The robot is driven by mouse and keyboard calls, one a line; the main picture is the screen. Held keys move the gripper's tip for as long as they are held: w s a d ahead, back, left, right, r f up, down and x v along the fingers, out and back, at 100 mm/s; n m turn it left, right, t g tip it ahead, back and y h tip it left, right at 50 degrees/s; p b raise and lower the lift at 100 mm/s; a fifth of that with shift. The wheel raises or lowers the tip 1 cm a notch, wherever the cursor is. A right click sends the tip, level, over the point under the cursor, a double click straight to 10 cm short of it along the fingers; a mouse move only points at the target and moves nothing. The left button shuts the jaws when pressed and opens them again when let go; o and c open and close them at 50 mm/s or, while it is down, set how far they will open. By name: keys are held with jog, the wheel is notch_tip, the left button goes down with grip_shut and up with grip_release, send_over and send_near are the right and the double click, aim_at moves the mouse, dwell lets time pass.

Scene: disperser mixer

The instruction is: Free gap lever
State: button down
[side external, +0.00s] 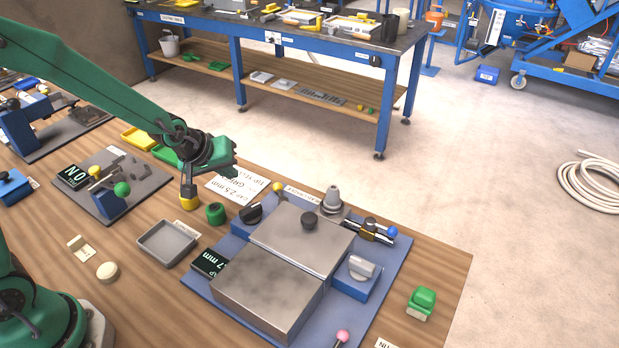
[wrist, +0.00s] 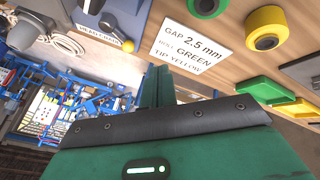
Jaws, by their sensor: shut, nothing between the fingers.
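The machine (side external: 300,240) with grey metal covers stands on a blue base plate, with a small display (side external: 209,263) reading about "7 mm" at its left. Several levers are on it: a yellow-ball lever (side external: 277,187) at the back, a blue-ball lever (side external: 391,230) at the right, and a pink-ball lever (side external: 342,336) at the front. I cannot tell which is the gap lever. My gripper (side external: 234,168) is shut and empty, above the table left of and behind the machine. In the wrist view its green fingers (wrist: 157,86) are together.
A card (wrist: 187,40) reads "GAP 2.5 mm", "GREEN", "TIP YELLOW". A green roll (side external: 215,212) and a yellow roll (side external: 188,201) stand near a grey tray (side external: 168,243).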

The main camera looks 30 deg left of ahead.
aim_at(281, 195)
jog(key=x, duration=0.6)
jog(key=shift+w+d+f, duration=0.1)
jog(key=shift+d+f, duration=0.15)
jog(key=shift+d, duration=0.05)
jog(key=shift+h, duration=0.3)
jog(key=shift+w+d+f, duration=0.35)
jog(key=shift+w+d, duration=0.4)
jog(key=shift+d, duration=0.05)
jog(key=shift+w+d+f, duration=0.35)
jog(key=shift+w+d, duration=0.35)
jog(key=shift+d, duration=0.05)
jog(key=shift+w+d, duration=0.15)
jog(key=shift+w, duration=0.45)
jog(key=shift+w+d, duration=0.15)
jog(key=shift+w, duration=0.45)
